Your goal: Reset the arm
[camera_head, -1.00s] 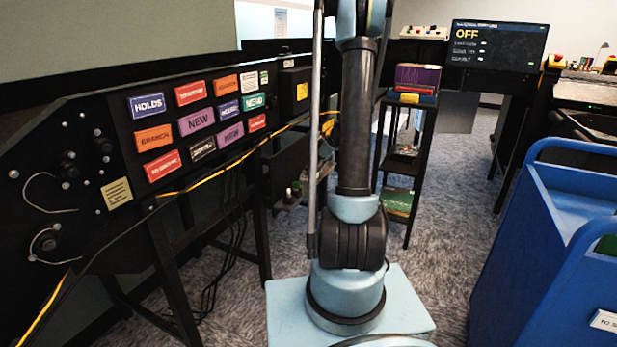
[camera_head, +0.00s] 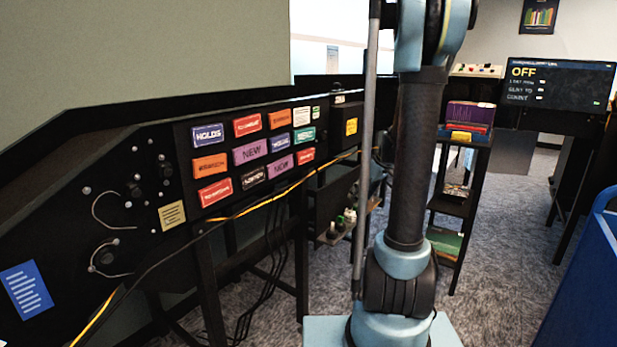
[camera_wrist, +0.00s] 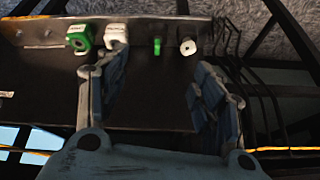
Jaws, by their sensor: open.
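My gripper (camera_wrist: 160,95) shows in the wrist view with its two blue-grey fingers spread apart and nothing between them. Beyond the fingers is a dark shelf (camera_wrist: 50,80) bearing a green-and-white piece (camera_wrist: 80,38), a white piece (camera_wrist: 116,36), a small green peg (camera_wrist: 157,46) and a white knob (camera_wrist: 187,46). I cannot tell how far the fingertips are from these. In the head view my arm (camera_head: 415,160) stands upright; its upper end and the gripper are outside the picture.
A black panel with coloured labels (camera_head: 251,151) runs along the left. A black rack (camera_head: 449,202) with books and a screen reading OFF (camera_head: 559,84) stand behind. A blue cart (camera_head: 590,280) is at the right edge. Cables (camera_head: 262,300) hang below the panel.

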